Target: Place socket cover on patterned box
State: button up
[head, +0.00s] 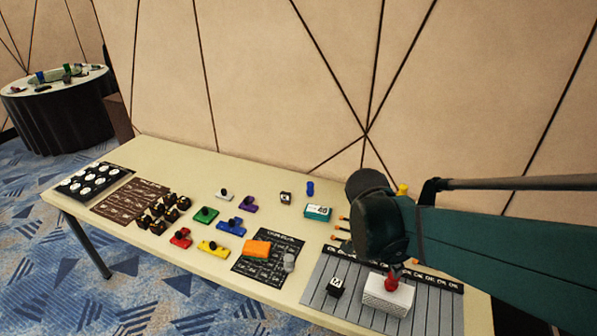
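A white box with a fine textured pattern (388,294) stands on the grey slatted mat near the table's front right; it looks like the patterned box. A small red object (391,281) sits at its top, and I cannot tell what it is. I cannot pick out the socket cover for sure. A small black cube with a white mark (335,288) sits on the mat left of the white box. Another small dark cube with a pale face (286,198) stands farther back. My teal arm reaches in from the right, above the table. My gripper's fingers do not show.
The long cream table (165,157) holds several coloured blocks, an orange block (256,249) on a black printed sheet (283,245), a grey cylinder (289,262) and a teal box (317,212). A tray of white discs (88,181) lies at the left end. A wall stands behind.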

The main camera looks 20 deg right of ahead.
jog(key=w+a+r+n+t+y, duration=0.2)
jog(key=a+r+n+t, duration=0.1)
jog(key=a+n, duration=0.6)
jog(key=w+a+r+n+t+y, duration=0.2)
jog(key=a+r+n+t, duration=0.2)
jog(key=a+n, duration=0.5)
jog(key=a+r, duration=0.2)
jog(key=a, duration=0.1)
jog(key=shift+w+r, duration=0.15)
jog(key=shift+w, duration=0.1)
